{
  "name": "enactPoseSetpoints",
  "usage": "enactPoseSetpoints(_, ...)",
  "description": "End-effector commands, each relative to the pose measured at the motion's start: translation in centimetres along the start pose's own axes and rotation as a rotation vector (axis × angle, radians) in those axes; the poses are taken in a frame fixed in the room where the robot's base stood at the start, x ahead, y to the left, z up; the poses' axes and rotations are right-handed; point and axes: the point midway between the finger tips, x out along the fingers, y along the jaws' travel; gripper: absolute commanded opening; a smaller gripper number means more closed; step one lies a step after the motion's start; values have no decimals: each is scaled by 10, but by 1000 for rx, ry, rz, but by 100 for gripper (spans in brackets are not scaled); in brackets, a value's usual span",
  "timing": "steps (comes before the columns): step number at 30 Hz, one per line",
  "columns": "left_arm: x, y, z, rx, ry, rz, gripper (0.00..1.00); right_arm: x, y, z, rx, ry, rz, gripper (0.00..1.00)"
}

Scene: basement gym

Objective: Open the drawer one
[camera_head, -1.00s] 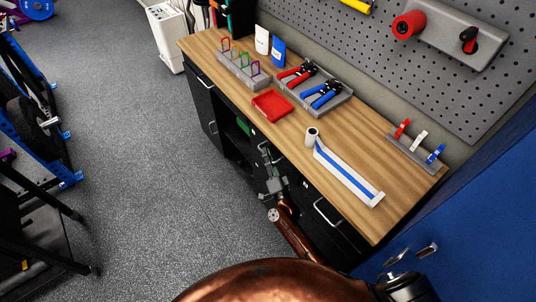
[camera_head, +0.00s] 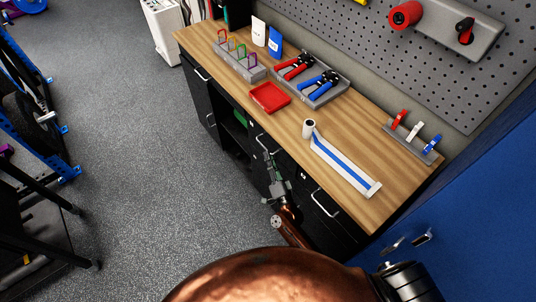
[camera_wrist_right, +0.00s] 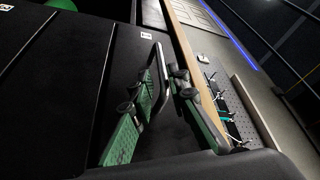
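The workbench's black cabinet front (camera_head: 330,225) carries drawers with metal bar handles. My right gripper (camera_head: 269,164) is at the front of the drawer just left of the cabinet's middle right section. In the right wrist view, that drawer's handle (camera_wrist_right: 159,68) stands between the two green-padded fingers of the right gripper (camera_wrist_right: 168,88). The fingers are apart, with visible space around the bar; I cannot tell whether either touches it. The drawer front (camera_wrist_right: 110,75) looks shut. My left gripper is not in view.
The wooden bench top (camera_head: 350,150) holds a red tray (camera_head: 269,97), a grey tray with pliers (camera_head: 318,84) and a blue-and-white strip (camera_head: 342,165). Another drawer handle (camera_head: 324,203) is to the right. A blue cabinet (camera_head: 470,215) stands at right.

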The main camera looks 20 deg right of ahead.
Motion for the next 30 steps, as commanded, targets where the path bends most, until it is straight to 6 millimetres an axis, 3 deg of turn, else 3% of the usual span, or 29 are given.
enactPoseSetpoints(15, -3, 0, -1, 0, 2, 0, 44, -32, 0, 0, 0, 0, 0, 16)
enactPoseSetpoints(30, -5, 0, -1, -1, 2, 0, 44, -34, -1, 0, 0, 0, -1, 16)
